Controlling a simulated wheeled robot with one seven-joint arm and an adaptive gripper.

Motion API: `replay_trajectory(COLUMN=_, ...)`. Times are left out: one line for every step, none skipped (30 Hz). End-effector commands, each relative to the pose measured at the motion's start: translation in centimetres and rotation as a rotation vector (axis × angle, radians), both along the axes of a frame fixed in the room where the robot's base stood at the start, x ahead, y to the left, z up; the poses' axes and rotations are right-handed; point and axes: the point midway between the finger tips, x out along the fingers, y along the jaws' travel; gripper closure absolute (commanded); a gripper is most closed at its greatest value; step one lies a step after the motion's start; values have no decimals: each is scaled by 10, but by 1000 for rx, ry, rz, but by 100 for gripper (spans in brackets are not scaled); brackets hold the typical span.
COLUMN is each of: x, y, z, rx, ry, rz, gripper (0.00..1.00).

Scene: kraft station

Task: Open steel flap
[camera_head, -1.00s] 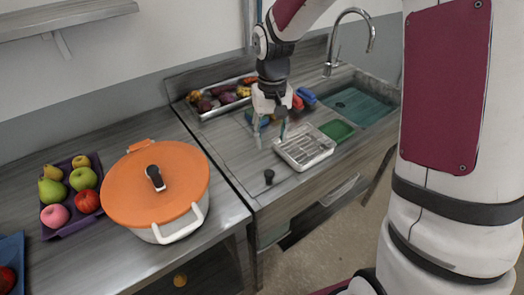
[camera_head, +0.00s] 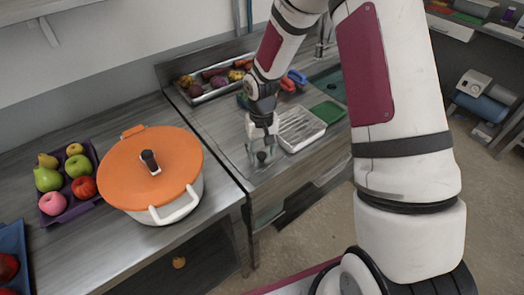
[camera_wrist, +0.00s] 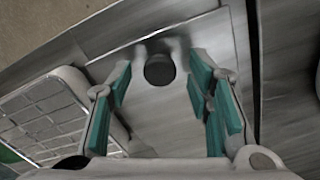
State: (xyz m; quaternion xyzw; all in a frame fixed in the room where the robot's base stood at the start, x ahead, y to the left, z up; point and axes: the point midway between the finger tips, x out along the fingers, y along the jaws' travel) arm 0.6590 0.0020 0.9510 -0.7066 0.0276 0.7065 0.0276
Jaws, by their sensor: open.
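The steel flap (camera_wrist: 165,112) is a flat grey panel in the steel worktop, with a round black knob (camera_wrist: 160,70) near its front edge. The flap looks closed, flush with the worktop. The knob also shows in the head view (camera_head: 262,157), at the fingertips. My gripper (camera_head: 262,153) points down over the knob, fingers apart and empty. In the wrist view, the teal finger pads of my gripper (camera_wrist: 160,80) stand on either side of the knob with a gap at each side. I cannot tell how high the tips are above the flap.
A white wire rack tray (camera_head: 300,130) lies right beside the gripper. A green board (camera_head: 328,111) and a sink (camera_head: 332,86) lie beyond it. A tray of vegetables (camera_head: 196,100) stands behind. An orange-lidded pot (camera_head: 152,170) and a purple fruit tray (camera_head: 69,213) stand left.

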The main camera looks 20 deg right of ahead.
Motion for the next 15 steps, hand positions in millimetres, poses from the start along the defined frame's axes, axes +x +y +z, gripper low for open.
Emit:
replay_trajectory(x=0, y=0, z=-2, rx=0, ry=0, rz=0, gripper=54)
replay_trajectory(x=0, y=0, z=-2, rx=0, ry=0, rz=0, gripper=54)
replay_trajectory(x=0, y=0, z=-2, rx=0, ry=-1, rz=0, gripper=54)
replay_trajectory(x=0, y=0, z=-2, rx=0, ry=-1, rz=0, gripper=54)
replay_trajectory(x=0, y=0, z=-2, rx=0, ry=-1, rz=0, gripper=54)
replay_trajectory(x=0, y=0, z=-2, rx=0, ry=-1, rz=0, gripper=54)
replay_trajectory(x=0, y=0, z=-2, rx=0, ry=-1, rz=0, gripper=54)
replay_trajectory(x=0, y=0, z=-2, rx=0, ry=-1, rz=0, gripper=54)
replay_trajectory(x=0, y=0, z=-2, rx=0, ry=0, rz=0, gripper=54)
replay_trajectory(x=0, y=0, z=-2, rx=0, ry=0, rz=0, gripper=61)
replay_trajectory(x=0, y=0, z=-2, rx=0, ry=0, rz=0, gripper=67)
replay_trajectory(x=0, y=0, z=-2, rx=0, ry=0, rz=0, gripper=76)
replay_trajectory(x=0, y=0, z=-2, rx=0, ry=0, rz=0, gripper=83)
replay_trajectory(x=0, y=0, z=-2, rx=0, ry=0, rz=0, gripper=90)
replay_trajectory(x=0, y=0, z=-2, rx=0, ry=0, rz=0, gripper=99)
